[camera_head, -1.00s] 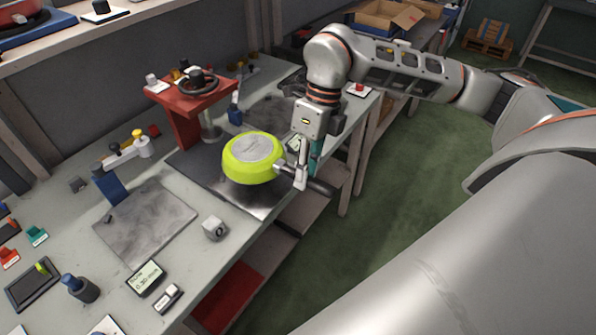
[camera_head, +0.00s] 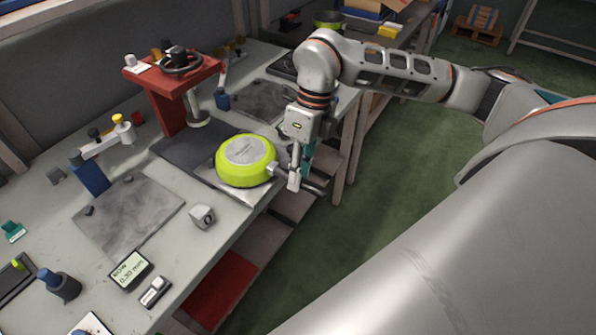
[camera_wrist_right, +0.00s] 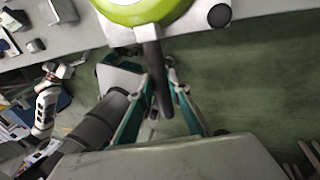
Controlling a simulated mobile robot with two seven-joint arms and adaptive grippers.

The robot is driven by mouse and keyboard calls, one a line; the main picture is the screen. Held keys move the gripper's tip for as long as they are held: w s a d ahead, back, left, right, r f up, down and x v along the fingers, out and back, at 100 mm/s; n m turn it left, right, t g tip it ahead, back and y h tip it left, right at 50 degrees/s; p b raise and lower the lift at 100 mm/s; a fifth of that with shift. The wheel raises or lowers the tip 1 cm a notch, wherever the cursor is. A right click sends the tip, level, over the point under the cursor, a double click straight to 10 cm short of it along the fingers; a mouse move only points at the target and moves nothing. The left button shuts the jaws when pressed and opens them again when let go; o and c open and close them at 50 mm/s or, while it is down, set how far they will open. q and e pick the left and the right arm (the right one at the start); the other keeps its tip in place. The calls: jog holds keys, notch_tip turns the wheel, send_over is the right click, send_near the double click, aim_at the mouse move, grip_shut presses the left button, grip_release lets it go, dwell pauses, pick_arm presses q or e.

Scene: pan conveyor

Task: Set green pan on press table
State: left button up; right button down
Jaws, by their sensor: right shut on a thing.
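The green pan (camera_head: 240,176) is upside down, its grey base facing up. It is over the bright metal plate (camera_head: 257,197) at the front of the press table, in front of the red press (camera_head: 168,107). I cannot tell whether its rim touches the plate. My right gripper (camera_head: 294,178) is shut on the pan's dark handle, beyond the table's front edge. The right wrist view shows the handle (camera_wrist_right: 152,70) running between the fingers (camera_wrist_right: 155,100), with part of the green pan (camera_wrist_right: 135,12) at the top. My left gripper is not seen.
A grey cube (camera_head: 202,216), a small display (camera_head: 130,270) and a dark blue-topped knob (camera_head: 58,284) stand on the bench left of the pan. A blue post with a jointed arm (camera_head: 95,165) stands behind them. Open shelves are below the front edge.

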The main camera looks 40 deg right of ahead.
jog(key=shift+w+d, duration=0.1)
dwell(0.3)
jog(key=shift+f, duration=0.25)
jog(key=c, duration=1.8)
grip_release()
jog(key=v, duration=1.2)
